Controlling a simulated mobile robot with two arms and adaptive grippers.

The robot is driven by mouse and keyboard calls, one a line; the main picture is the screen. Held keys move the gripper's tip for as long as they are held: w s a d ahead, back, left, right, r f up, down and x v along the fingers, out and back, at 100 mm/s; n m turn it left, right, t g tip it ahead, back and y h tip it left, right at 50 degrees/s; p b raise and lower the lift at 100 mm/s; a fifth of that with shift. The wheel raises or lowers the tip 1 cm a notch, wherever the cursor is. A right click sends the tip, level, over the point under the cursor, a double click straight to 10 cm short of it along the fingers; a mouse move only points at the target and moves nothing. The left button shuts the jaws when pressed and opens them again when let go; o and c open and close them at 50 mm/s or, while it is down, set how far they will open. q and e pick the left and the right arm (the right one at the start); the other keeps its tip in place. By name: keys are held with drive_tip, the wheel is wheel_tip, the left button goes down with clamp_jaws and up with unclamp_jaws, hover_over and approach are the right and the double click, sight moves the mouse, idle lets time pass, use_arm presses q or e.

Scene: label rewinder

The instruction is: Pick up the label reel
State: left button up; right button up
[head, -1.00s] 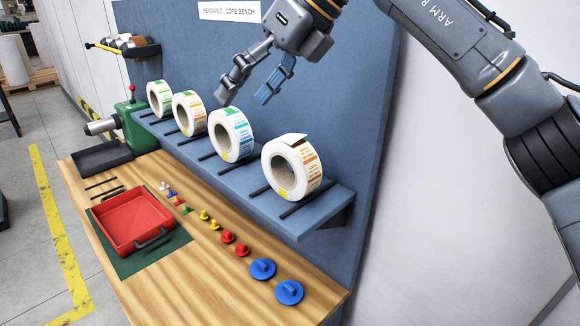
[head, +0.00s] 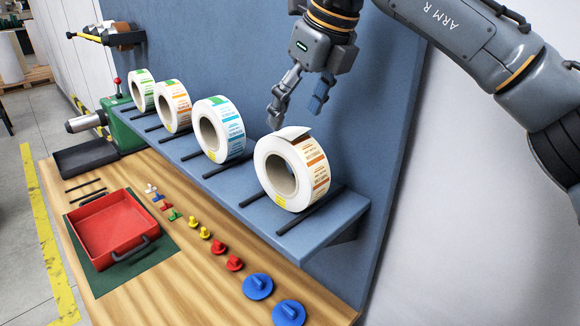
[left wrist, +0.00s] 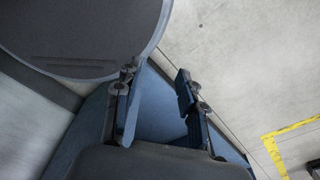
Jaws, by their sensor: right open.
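Several label reels stand upright in a row on a blue shelf (head: 325,232). The nearest and largest-looking reel (head: 262,172) has orange print, a yellow tag and a loose label end sticking up at its top. Behind it stand a blue-print reel (head: 204,133), an orange-print reel with a green tag (head: 163,108) and a green-print reel (head: 135,92). My right gripper (head: 297,112) is open and empty, pointing down just above and behind the nearest reel. My left gripper (left wrist: 157,88) shows only in the left wrist view, with fingers apart and nothing between them.
A red tray (head: 110,228) sits on a green mat (head: 150,262) on the wooden bench. Coloured pegs and blue knobs (head: 258,286) line the bench in front of the shelf. A green machine (head: 122,128) stands at the shelf's far end. A blue panel (head: 230,60) rises behind the reels.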

sight(290, 134)
drive_tip(key=shift+s+a+f, duration=0.1)
drive_tip(key=shift+f, duration=0.25)
drive_tip(key=shift+s+a+f+p, duration=0.15)
drive_tip(key=shift+f+p, duration=0.3)
drive_tip(key=shift+f, duration=0.1)
drive_tip(key=shift+s+a+f+p, duration=0.1)
drive_tip(key=shift+a+f+p, duration=0.05)
drive_tip(key=shift+f+p, duration=0.35)
drive_tip(key=shift+x, duration=1.1)
drive_tip(key=shift+w, duration=0.15)
drive_tip(key=c, duration=0.8)
drive_tip(key=shift+d, duration=0.1)
drive_tip(key=c, duration=0.7)
use_arm(q)
drive_tip(key=shift+w+r, duration=1)
drive_tip(key=shift+r, duration=0.2)
use_arm(e)
drive_tip(key=shift+r, duration=0.1)
clamp_jaws()
